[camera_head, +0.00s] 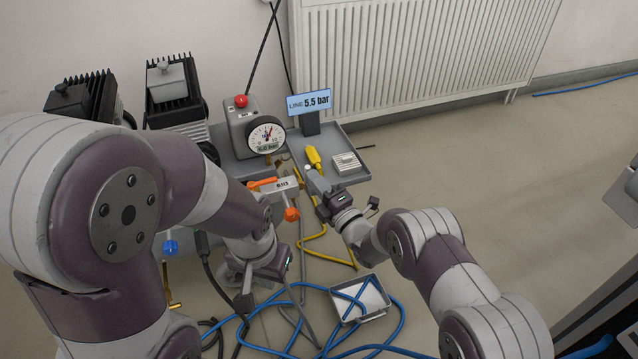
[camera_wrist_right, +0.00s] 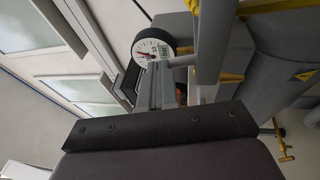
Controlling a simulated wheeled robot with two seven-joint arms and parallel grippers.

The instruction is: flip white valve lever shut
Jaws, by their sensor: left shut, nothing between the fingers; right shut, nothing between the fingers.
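A manifold block (camera_head: 283,185) with a dark-lettered label stands in the middle of the head view. An orange lever (camera_head: 264,183) and an orange knob (camera_head: 291,214) are on it. A small white knob (camera_head: 308,168) shows right at the tip of my right gripper (camera_head: 316,180); I cannot tell whether it is the white lever's end or whether they touch. My right gripper is shut and empty beside the block's right end. My left gripper (camera_head: 244,301) is shut and empty, pointing down in front of the block. My left arm hides part of the bench.
A round gauge (camera_head: 266,136) stands behind the block and also shows in the right wrist view (camera_wrist_right: 152,48). A yellow tool (camera_head: 313,157) lies in the grey tray (camera_head: 352,179). Blue hoses (camera_head: 392,338) tangle around a small tray (camera_head: 373,314).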

